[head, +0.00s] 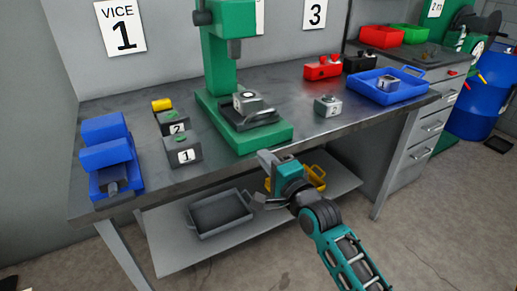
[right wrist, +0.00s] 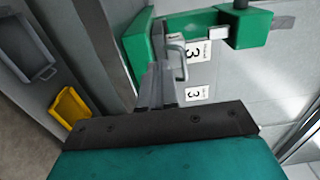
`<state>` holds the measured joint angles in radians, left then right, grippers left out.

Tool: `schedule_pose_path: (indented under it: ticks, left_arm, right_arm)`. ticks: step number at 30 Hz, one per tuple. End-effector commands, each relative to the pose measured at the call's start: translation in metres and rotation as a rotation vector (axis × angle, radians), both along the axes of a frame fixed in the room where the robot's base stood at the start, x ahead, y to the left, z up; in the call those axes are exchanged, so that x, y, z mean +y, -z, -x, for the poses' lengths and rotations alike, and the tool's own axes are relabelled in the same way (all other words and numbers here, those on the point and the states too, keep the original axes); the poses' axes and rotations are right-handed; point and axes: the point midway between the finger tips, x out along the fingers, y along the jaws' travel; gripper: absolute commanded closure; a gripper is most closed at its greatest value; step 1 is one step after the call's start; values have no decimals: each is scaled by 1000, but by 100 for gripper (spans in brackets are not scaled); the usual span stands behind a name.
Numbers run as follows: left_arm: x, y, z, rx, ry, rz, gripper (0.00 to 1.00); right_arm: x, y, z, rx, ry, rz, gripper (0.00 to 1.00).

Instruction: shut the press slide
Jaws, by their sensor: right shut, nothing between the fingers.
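The green press (head: 222,62) stands on the workbench, with its ram above a wide green base (head: 245,137). The dark press slide (head: 240,122) lies on this base, forward of the column, with a handle (head: 263,119) on its front. A grey block (head: 247,101) with a round mark sits on the slide. My right gripper (head: 267,159) is shut and empty, just in front of the bench edge, below and apart from the slide. In the right wrist view its fingers (right wrist: 157,82) point toward the press, with the handle (right wrist: 180,60) beside their tips. My left gripper is out of view.
A blue vice (head: 108,155) and two numbered grey blocks (head: 182,151) stand left of the press. To its right are a grey block (head: 327,105), red and black blocks, and a blue tray (head: 414,92). Grey and yellow trays (head: 222,214) lie on the lower shelf.

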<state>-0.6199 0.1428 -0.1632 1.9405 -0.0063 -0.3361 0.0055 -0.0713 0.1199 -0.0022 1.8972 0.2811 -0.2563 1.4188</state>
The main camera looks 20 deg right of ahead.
Motion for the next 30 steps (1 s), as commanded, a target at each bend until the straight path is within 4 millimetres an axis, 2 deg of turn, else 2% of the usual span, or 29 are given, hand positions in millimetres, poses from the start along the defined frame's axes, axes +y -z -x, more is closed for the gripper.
schedule_pose_path:
  ticks: [5,15,20,25,30]
  left_arm:
    - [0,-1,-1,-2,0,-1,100]
    - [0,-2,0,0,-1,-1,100]
    - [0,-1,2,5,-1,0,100]
    - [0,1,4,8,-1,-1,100]
    - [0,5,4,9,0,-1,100]
  right_arm:
    - [-3,-4,8,12,-3,3,100]
    - [-29,-38,3,238,-10,23,100]
    - [-35,-43,4,297,-2,25,100]
    - [-35,-37,-9,305,0,25,100]
    - [-33,-29,-38,304,0,27,100]
